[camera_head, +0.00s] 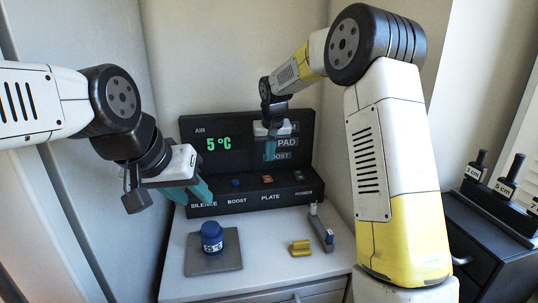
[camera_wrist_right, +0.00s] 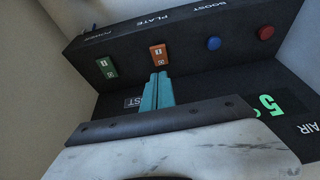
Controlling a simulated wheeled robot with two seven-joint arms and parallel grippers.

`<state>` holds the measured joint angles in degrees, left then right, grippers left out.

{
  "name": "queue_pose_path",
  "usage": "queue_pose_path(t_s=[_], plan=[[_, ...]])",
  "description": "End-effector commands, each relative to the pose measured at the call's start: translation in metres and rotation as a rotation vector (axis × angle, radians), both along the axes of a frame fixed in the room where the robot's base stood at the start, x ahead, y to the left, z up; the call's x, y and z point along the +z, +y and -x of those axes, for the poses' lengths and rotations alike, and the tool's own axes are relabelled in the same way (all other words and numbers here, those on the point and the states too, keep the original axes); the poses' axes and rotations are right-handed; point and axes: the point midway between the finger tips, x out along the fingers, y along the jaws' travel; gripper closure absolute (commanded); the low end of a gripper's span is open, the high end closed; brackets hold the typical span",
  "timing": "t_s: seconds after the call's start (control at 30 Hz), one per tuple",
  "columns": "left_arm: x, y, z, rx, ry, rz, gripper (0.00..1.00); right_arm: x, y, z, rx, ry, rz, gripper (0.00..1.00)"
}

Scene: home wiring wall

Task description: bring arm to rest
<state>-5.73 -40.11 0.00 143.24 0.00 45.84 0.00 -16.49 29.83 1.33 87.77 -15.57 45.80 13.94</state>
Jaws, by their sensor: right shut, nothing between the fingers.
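My right gripper (camera_head: 270,155) is shut and empty. It hangs in front of the black control panel (camera_head: 190,130), above the row of controls. In the right wrist view its teal fingers (camera_wrist_right: 159,78) are pressed together, and their tips appear just below the orange PLATE switch (camera_wrist_right: 158,55); I cannot tell whether they touch it. My left gripper (camera_head: 190,192) is at the panel's left end, with its teal fingers apart and nothing seen between them. It covers the SILENCE control in the head view; a red button (camera_wrist_right: 265,33) shows in the right wrist view.
The panel shows a green 5°C (camera_head: 218,144). The blue BOOST button (camera_head: 235,182) and green POWER switch (camera_head: 299,175) flank the orange one. A blue jar (camera_head: 212,238) stands on a grey plate (camera_head: 228,262). A yellow block (camera_head: 300,248) and grey tool (camera_head: 322,232) lie rightward.

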Motion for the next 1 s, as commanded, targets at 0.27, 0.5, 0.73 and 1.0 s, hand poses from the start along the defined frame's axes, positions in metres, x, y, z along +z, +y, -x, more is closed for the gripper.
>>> queue_pose_path(t_s=[0.27, 0.5, 0.73, 1.0], plan=[[0.0, 0.0, 0.0, 0.0, 0.0, 0.0, 0.64, 0.048, -0.035, 0.045, -0.021, -0.027, -0.029, 1.0], [0.0, 0.0, 0.0, 0.0, 0.0, 0.0, 0.64, 0.099, -0.084, 0.137, -0.052, -0.066, -0.076, 1.0], [0.0, 0.0, 0.0, 0.0, 0.0, 0.0, 0.64, 0.116, -0.117, 0.233, -0.078, -0.109, -0.122, 1.0], [0.0, 0.0, 0.0, 0.0, 0.0, 0.0, 0.64, 0.102, -0.135, 0.329, -0.104, -0.16, -0.169, 1.0]])
